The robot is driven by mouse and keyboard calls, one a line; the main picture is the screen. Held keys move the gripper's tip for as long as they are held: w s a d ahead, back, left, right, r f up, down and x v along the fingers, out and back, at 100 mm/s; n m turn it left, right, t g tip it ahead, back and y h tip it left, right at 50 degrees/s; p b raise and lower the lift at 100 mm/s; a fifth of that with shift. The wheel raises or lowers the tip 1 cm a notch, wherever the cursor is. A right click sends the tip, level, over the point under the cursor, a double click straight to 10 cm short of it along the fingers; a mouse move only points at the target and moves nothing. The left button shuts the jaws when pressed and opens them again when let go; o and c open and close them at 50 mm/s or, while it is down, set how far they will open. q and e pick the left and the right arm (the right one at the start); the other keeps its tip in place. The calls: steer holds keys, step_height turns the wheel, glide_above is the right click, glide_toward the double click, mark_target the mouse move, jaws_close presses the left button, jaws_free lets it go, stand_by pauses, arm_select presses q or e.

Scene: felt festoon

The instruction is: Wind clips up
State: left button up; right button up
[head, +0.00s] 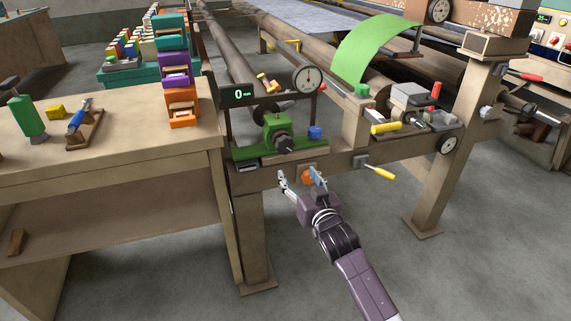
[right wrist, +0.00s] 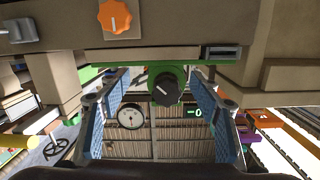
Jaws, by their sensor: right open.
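A green clamp-like unit (head: 277,128) with a black knob (head: 285,145) stands on the bench frame. The same black knob (right wrist: 166,88) shows between the open fingers in the right wrist view, apart from them in depth as far as I can tell. An orange knob (head: 308,176) sits on the front beam below and is partly hidden by my gripper; it also shows in the right wrist view (right wrist: 114,16). My right gripper (head: 299,178) is open and empty in front of the beam. My left gripper is not in view. I cannot tell which parts are the clips.
A digital display (head: 239,94) and round dial (head: 308,78) stand above the green unit. A yellow-handled lever (head: 378,173) juts out right of my gripper. A workbench (head: 110,160) with stacked coloured drawers (head: 178,85) is at left. The floor below is clear.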

steer(key=t, duration=0.1)
glide_toward(286, 147)
steer(key=w, duration=0.3)
steer(key=shift+y, duration=0.3)
steer(key=b+x, duration=0.1)
steer(key=x, duration=0.1)
steer(key=b+x, duration=0.1)
steer(key=x, duration=0.1)
steer(key=shift+w+a+f, duration=0.2)
steer(key=shift+w+a, duration=0.05)
steer(key=shift+a, duration=0.2)
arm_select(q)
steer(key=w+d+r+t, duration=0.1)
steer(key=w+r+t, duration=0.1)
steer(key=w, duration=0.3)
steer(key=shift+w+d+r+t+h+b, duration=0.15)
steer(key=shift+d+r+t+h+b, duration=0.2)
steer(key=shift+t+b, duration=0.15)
arm_select(e)
steer(key=x, duration=0.2)
steer(key=shift+w+a, duration=0.1)
steer(key=shift+w, duration=0.3)
steer(key=shift+c, duration=0.3)
steer(key=c, duration=1.1)
